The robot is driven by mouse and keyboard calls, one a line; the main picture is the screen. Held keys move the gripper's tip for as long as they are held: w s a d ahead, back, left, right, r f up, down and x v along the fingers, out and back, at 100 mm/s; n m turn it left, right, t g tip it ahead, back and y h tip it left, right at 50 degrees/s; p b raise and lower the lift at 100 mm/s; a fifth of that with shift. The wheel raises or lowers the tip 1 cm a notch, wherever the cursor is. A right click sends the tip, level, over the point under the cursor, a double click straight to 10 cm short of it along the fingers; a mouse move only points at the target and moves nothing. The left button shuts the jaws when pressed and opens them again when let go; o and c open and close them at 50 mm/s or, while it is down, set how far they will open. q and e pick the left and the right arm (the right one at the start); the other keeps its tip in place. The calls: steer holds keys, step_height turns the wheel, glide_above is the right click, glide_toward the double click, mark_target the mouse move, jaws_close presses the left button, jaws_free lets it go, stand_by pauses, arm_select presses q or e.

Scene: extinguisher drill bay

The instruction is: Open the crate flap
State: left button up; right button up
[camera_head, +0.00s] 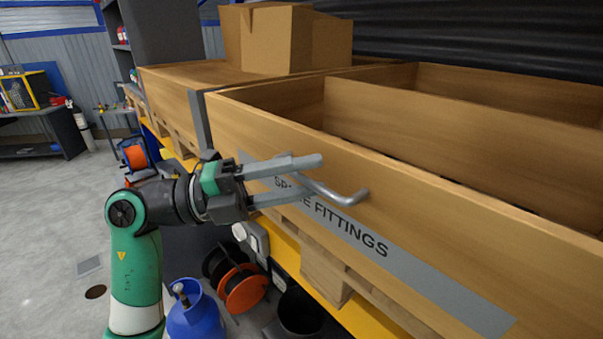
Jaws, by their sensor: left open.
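The wooden crate (500,205) fills the right of the head view, open at the top and split by an inner board. Its long front panel, the flap (430,185), stands upright. A grey label (405,259) reading "SPARE FITTINGS", partly covered, runs along the panel. A grey metal bar handle (345,197) sticks out from the panel. My left gripper (318,178) is open, with its two fingers pointing right at the handle, one above and one below its bar. I cannot tell whether they touch it. My right gripper is not in view.
A cardboard box (285,40) stands on another wooden crate (170,80) behind. Below are a blue gas cylinder (197,318), an orange reel (244,290) and a dark bucket (300,313). A yellow beam (345,308) runs under the crate. The grey floor at left is mostly clear.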

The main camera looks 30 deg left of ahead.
arm_select(q)
steer(key=shift+c, duration=0.3)
jaws_close()
stand_by(1.1)
